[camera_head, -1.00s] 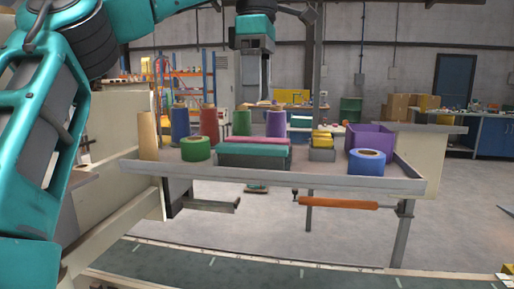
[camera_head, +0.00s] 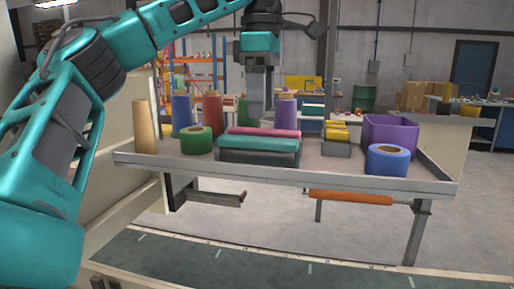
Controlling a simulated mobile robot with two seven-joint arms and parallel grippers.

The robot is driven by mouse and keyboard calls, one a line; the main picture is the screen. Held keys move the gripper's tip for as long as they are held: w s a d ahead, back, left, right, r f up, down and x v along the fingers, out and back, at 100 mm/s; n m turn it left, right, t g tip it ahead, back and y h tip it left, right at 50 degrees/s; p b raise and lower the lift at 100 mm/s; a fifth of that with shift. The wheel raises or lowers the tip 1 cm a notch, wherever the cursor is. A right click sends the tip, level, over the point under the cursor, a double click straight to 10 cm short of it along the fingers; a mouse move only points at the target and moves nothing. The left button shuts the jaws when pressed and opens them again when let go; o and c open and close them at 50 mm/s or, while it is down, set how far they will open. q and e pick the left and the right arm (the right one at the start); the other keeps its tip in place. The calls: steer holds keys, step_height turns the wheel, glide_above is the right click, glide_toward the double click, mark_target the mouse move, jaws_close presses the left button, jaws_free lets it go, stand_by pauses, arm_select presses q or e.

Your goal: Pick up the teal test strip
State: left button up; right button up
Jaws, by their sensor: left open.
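A teal strip (camera_head: 258,144) lies lengthwise on a grey holder (camera_head: 258,157) at the front middle of the raised tray table. A pink strip (camera_head: 264,132) lies just behind it. My left arm reaches in from the left and over the tray. My left gripper (camera_head: 259,117) points down above the tray, over or behind the strips, and is open. It looks apart from the teal strip, with nothing seen between its fingers. The exact gap in depth is hard to tell. My right gripper is not in view.
The tray table (camera_head: 300,177) has a raised grey rim. Left of the strips stand a green roll (camera_head: 196,141), a tan cone (camera_head: 144,127) and coloured cones. To the right are yellow pieces (camera_head: 337,132), a blue roll (camera_head: 387,161) and a purple bin (camera_head: 391,133).

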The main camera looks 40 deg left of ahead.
mark_target(260, 139)
arm_select(q)
steer(key=shift+s+f, duration=0.15)
steer(key=shift+f, duration=3)
steer(key=shift+c, duration=0.3)
steer(key=c, duration=1.1)
steer(key=shift+r, duration=0.25)
